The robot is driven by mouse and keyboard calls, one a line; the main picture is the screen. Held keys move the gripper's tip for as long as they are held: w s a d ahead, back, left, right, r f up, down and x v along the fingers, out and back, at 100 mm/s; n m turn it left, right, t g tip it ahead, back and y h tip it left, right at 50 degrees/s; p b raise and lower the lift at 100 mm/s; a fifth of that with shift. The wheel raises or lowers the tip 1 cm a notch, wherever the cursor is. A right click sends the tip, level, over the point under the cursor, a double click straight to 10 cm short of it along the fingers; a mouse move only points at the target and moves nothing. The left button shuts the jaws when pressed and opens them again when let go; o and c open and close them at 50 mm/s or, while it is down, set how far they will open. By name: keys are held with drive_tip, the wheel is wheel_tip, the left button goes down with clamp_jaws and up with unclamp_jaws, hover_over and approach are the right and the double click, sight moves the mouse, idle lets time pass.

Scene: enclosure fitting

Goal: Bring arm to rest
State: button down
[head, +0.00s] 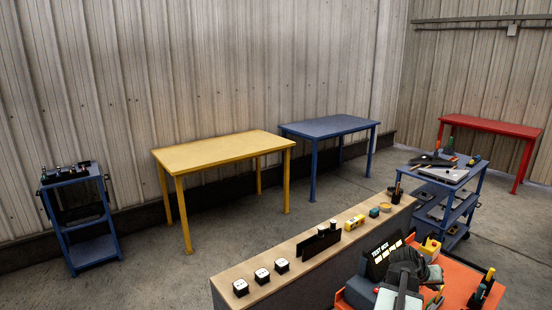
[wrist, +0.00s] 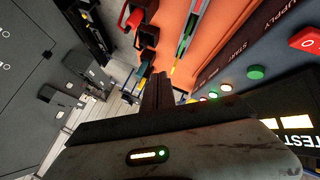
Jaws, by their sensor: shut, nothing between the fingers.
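My gripper (wrist: 157,88) is shut and empty, with its dark fingers together in the middle of the wrist view. In the head view, part of my dark and grey arm shows at the lower right, beside the black test box (head: 379,262) and over the orange surface (head: 456,272). The fingertips cannot be made out there. In the wrist view the test box (wrist: 294,142) shows at the lower right edge, close to the gripper body. The orange surface (wrist: 228,36) lies beyond the fingers.
A wooden-topped counter (head: 300,255) with small black boxes and a yellow item runs beside the orange surface. A blue cart (head: 468,205) stands behind it. Yellow (head: 222,150), blue (head: 328,126) and red (head: 490,124) tables stand near the walls. Open floor lies between.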

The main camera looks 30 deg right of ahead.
drive_tip(key=w+a+n+t, duration=0.2)
drive_tip(key=w+a, duration=0.5)
drive_tip(key=w, duration=0.4)
drive_tip(key=w+a+n+t, duration=0.2)
drive_tip(key=w+a, duration=0.5)
drive_tip(key=w, duration=0.5)
drive_tip(key=w+a+f+n+t+y, duration=0.1)
drive_tip(key=w+a+n, duration=0.1)
drive_tip(key=w+a, duration=0.55)
drive_tip(key=w+a+f+n+t+y, duration=0.1)
drive_tip(key=w+a, duration=0.3)
drive_tip(key=a, duration=0.6)
drive_tip(key=w+a+f+n+y, duration=0.2)
drive_tip(key=a, duration=0.9)
drive_tip(key=w+a+f+n+y, duration=0.1)
drive_tip(key=a, duration=1)
drive_tip(key=s+a+f+n+g+y, duration=0.2)
drive_tip(key=s+a, duration=0.5)
drive_tip(key=a, duration=0.6)
drive_tip(key=shift+s+a+g+y, duration=0.2)
drive_tip(key=shift+g+y, duration=0.6)
drive_tip(key=shift+y, duration=0.1)
drive_tip(key=shift+d+f, duration=0.1)
